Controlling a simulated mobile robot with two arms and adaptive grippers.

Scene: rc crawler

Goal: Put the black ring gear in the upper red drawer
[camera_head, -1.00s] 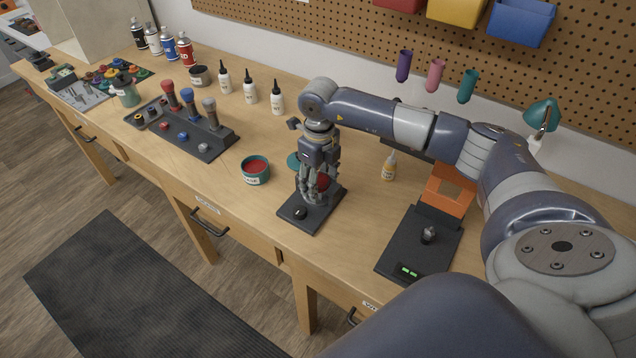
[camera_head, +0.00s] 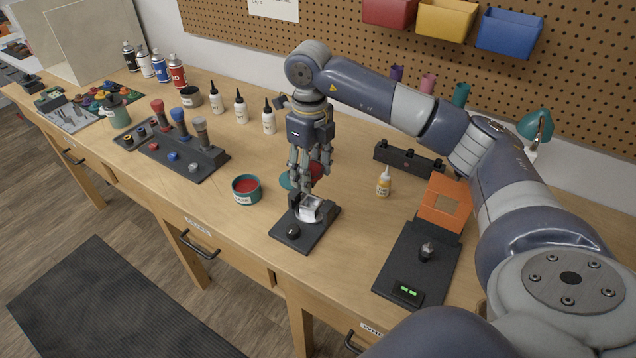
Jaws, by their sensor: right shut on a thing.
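My right gripper (camera_head: 306,182) is shut, with its fingers pointing down just above a black stand (camera_head: 291,238) on the workbench. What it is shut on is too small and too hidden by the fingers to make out. I cannot pick out a black ring gear. No upper red drawer is in view. My left gripper is not in view.
A teal grease tin (camera_head: 246,190) stands left of the stand. A tool rack (camera_head: 160,156) and bottles are further left. Bench (camera_head: 235,231) is clear in front.

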